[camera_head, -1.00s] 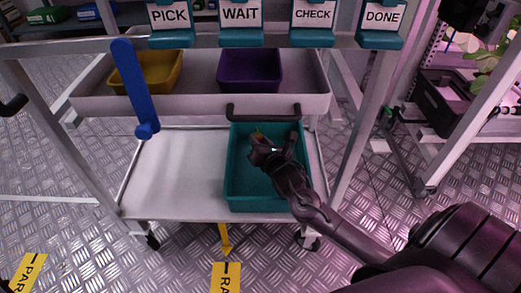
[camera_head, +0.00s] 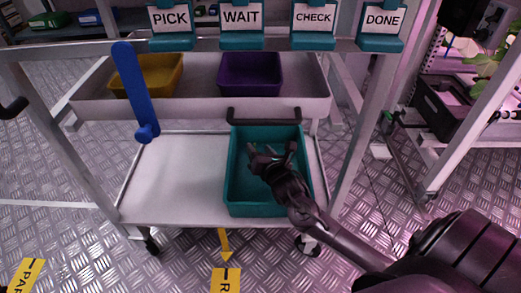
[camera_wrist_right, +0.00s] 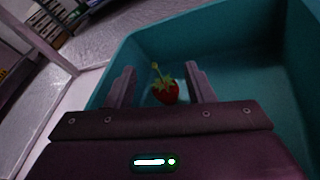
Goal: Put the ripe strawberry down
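The ripe strawberry (camera_wrist_right: 165,92) is red with a green cap and shows in the right wrist view, between the fingers, with a gap on each side. I cannot tell whether it rests on the crate floor. My right gripper (camera_wrist_right: 161,68) is open. In the head view the right gripper (camera_head: 271,151) is over the inside of the teal crate (camera_head: 236,175), and I cannot make out the strawberry there. The crate's wall also shows in the right wrist view (camera_wrist_right: 230,38). My left gripper is not in view.
The teal crate stands on the right of the cart's lower shelf (camera_head: 175,185); the shelf's left is bare. Above are a yellow bin (camera_head: 165,75), a purple bin (camera_head: 250,74) and a blue bar (camera_head: 134,90). Signs (camera_head: 241,17) line the top rail. A dark handle (camera_head: 263,115) overhangs the crate's back.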

